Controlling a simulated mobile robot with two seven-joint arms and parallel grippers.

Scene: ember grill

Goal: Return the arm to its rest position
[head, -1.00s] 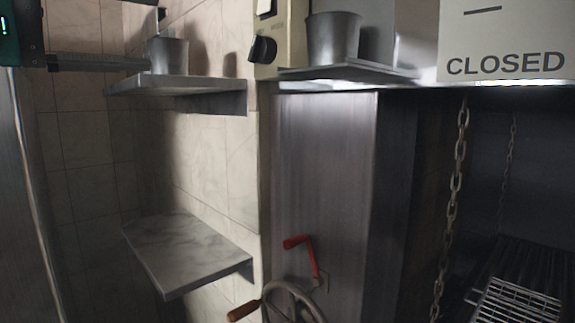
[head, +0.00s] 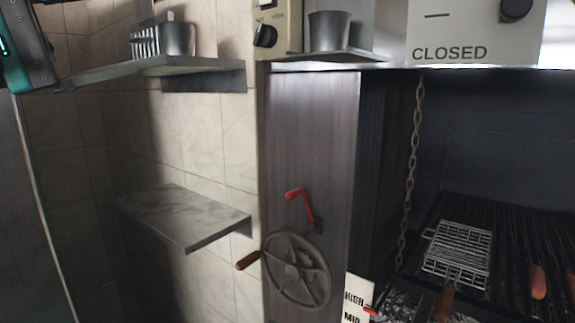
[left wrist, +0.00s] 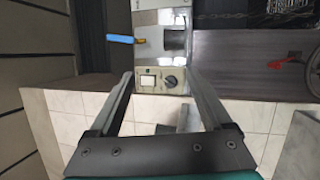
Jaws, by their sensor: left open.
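My left gripper is at the upper left edge of the head view (head: 30,50), in front of the wall beside the upper shelf, and only partly in frame. In the left wrist view my left gripper (left wrist: 160,78) has its two fingers wide apart with nothing held between them. A cream switch panel with a black knob (left wrist: 172,80) shows beyond the fingertips, apart from them. My right gripper is in neither view.
A metal shelf (head: 205,66) holds a metal cup (head: 178,40); a lower marble shelf (head: 185,215) is bare. A spoked wheel (head: 297,270) with a wooden handle is on the steel column. The grill (head: 520,215) holds a wire basket (head: 458,250).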

